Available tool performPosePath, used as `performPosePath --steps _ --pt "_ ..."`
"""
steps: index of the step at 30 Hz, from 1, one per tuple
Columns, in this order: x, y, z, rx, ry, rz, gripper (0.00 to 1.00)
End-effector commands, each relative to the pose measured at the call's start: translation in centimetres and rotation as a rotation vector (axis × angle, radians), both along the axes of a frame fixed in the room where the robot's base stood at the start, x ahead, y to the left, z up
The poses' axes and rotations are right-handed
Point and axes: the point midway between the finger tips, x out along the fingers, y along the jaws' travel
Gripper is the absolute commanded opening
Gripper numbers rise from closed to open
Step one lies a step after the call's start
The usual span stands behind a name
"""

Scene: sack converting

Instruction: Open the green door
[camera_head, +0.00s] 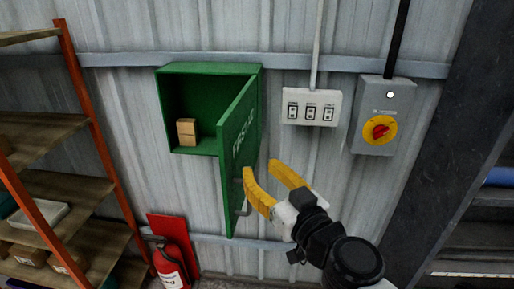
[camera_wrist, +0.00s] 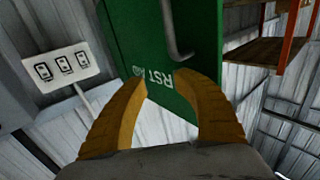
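The green door (camera_head: 239,150) of the wall-mounted green first-aid cabinet (camera_head: 182,80) stands swung open, hinged on the cabinet's right side. White lettering and a grey bar handle (camera_head: 242,198) show on its outer face. The door also shows in the wrist view (camera_wrist: 150,50), with its handle (camera_wrist: 177,38) at the top. My gripper (camera_head: 262,182) has yellow fingers spread apart with nothing between them. It is to the right of the door, near the handle. In the wrist view the fingertips (camera_wrist: 168,82) point at the door's lettered face; whether they touch it is unclear.
A white switch panel (camera_head: 312,108) and a grey box with a red and yellow knob (camera_head: 381,128) are on the wall to the right. A shelf rack (camera_head: 92,130) and a fire extinguisher (camera_head: 172,262) stand at left.

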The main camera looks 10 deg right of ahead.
Motion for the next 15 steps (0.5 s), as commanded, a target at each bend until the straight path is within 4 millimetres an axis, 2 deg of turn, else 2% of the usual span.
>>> performPosePath --steps 1,6,15 --pt "-0.1 -0.1 1.0 -0.002 -0.001 -0.001 0.32" --pt "-0.2 0.0 3.1 -0.007 -0.002 0.001 0.32" --pt "-0.3 0.1 5.1 -0.011 -0.003 0.003 0.32"
